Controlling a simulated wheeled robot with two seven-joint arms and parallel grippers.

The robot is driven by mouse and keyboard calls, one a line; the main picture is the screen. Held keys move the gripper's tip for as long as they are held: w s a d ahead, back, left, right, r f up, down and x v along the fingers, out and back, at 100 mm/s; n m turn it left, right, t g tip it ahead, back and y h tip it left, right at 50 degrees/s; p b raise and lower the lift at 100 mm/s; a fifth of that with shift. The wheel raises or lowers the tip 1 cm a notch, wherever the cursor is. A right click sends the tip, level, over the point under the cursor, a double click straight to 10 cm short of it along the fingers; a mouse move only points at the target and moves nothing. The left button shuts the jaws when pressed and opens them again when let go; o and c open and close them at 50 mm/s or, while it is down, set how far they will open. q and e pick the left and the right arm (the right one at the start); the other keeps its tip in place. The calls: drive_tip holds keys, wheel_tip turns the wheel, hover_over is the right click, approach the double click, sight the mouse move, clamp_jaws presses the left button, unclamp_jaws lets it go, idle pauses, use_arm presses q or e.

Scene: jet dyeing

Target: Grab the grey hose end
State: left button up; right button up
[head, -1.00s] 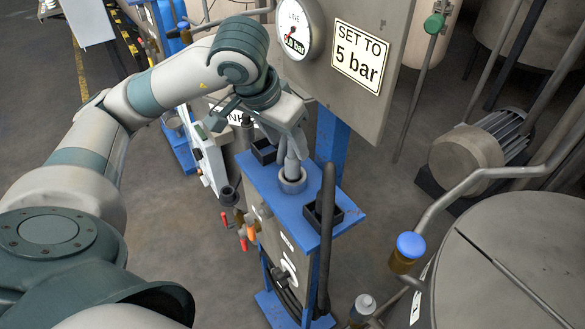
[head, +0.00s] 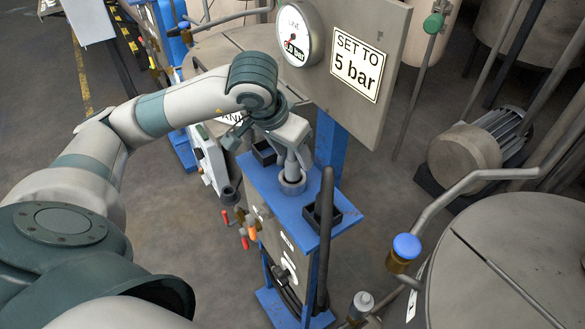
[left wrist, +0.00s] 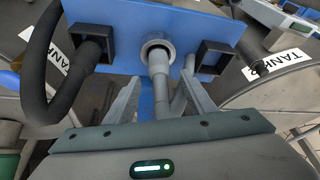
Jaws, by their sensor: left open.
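The grey hose end (head: 291,172) stands upright in a round grey holder (head: 292,187) on top of the blue stand (head: 262,187). In the left wrist view the hose end (left wrist: 158,62) rises from its ring, between my two fingers. My left gripper (head: 292,150) is open above the holder, and its fingers (left wrist: 160,85) lie on either side of the hose end with gaps visible. Whether a finger touches it cannot be told. My right gripper is in neither view.
Two black square sockets flank the holder, one behind (head: 264,153) and one in front (head: 336,213). A dark hose (head: 325,240) runs down beside the stand. A panel with a gauge (head: 297,35) and a "SET TO 5 bar" sign (head: 357,64) rises close behind.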

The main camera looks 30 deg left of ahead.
use_arm(q)
drive_tip(key=shift+w+f, duration=0.2)
drive_tip(key=shift+f, duration=0.2)
drive_tip(key=shift+c, duration=0.6)
clamp_jaws()
